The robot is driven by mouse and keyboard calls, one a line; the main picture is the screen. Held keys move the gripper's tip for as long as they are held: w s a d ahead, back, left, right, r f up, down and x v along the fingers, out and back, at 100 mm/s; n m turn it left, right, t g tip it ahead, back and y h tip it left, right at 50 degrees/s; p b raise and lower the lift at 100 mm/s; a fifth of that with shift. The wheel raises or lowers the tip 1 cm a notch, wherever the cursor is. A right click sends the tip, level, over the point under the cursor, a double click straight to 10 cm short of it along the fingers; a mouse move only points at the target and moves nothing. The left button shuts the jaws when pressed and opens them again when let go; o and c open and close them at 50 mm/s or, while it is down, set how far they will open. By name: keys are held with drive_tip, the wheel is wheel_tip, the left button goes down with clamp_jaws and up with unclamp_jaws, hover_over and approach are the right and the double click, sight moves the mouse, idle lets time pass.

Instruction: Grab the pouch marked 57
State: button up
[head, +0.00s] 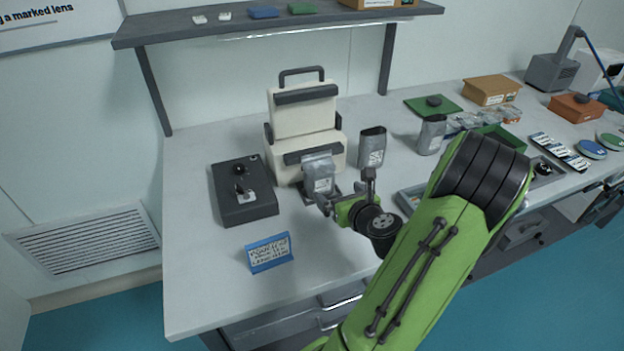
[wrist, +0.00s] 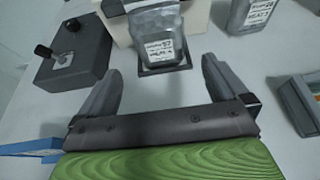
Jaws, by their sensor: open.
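A grey pouch (head: 319,172) with a pale label stands on a small dark plate at the front of the cream machine (head: 303,110). It also shows in the wrist view (wrist: 157,22), straight ahead between my fingertips and beyond them. A second pouch (head: 371,150) stands to the right of the machine and shows at the top right of the wrist view (wrist: 250,14). A third pouch (head: 431,137) stands further right. My gripper (head: 338,199) is open and empty, low in front of the first pouch (wrist: 162,68).
A dark control box (head: 243,190) with a black knob stands left of the machine. A blue handwritten card (head: 268,253) stands near the front edge. Boxes, trays and a green mat (head: 420,106) crowd the right of the bench.

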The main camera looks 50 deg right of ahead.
sight(323, 181)
drive_tip(key=x, duration=1.4)
drive_tip(key=shift+a, duration=0.2)
drive_tip(key=shift+c, duration=0.5)
drive_tip(key=c, duration=0.7)
drive_tip(key=shift+c, duration=0.3)
